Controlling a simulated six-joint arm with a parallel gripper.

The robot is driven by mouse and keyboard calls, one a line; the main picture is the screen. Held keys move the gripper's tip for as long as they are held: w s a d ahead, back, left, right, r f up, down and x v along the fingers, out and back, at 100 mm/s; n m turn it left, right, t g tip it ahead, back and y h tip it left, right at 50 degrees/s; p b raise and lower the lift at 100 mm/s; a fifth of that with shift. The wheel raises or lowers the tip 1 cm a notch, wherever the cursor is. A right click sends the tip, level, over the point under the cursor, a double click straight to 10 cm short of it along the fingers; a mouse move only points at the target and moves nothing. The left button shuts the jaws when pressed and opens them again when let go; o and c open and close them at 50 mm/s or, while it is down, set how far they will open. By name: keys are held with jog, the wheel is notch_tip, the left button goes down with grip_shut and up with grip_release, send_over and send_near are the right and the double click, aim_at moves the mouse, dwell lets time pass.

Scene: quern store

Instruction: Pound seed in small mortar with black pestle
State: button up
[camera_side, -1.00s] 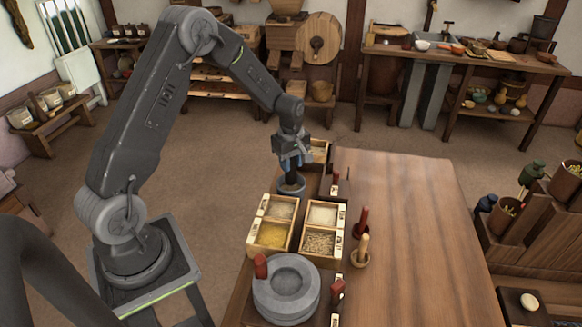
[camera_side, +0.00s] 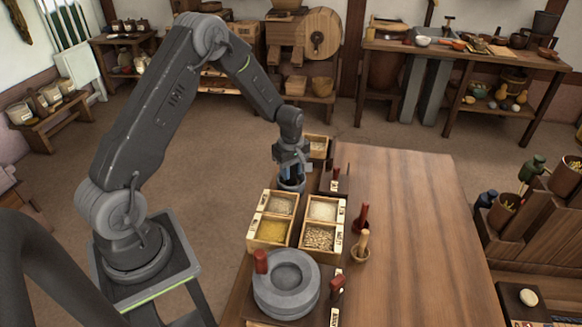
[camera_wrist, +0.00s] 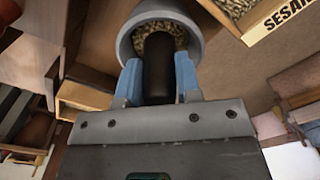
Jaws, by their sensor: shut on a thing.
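My gripper (camera_wrist: 158,80) has its blue fingers shut on the black pestle (camera_wrist: 158,66). The pestle's lower end is inside the small grey mortar (camera_wrist: 126,47), against a bed of pale seed (camera_wrist: 176,36). In the side view my gripper (camera_side: 291,172) is low over the small mortar (camera_side: 293,186), and its fingers are at the mortar's mouth. The pestle is mostly hidden there by the gripper and the rim.
A stone quern (camera_side: 286,284) with a red handle is nearer the camera. The table's right side is clear.

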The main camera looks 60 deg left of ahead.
jog(key=shift+f, duration=0.2)
jog(key=shift+r, duration=2.4)
jog(key=shift+f, duration=0.1)
jog(key=shift+f, duration=2.05)
jog(key=shift+f, duration=0.25)
jog(key=shift+r, duration=0.15)
jog(key=shift+r, duration=2.25)
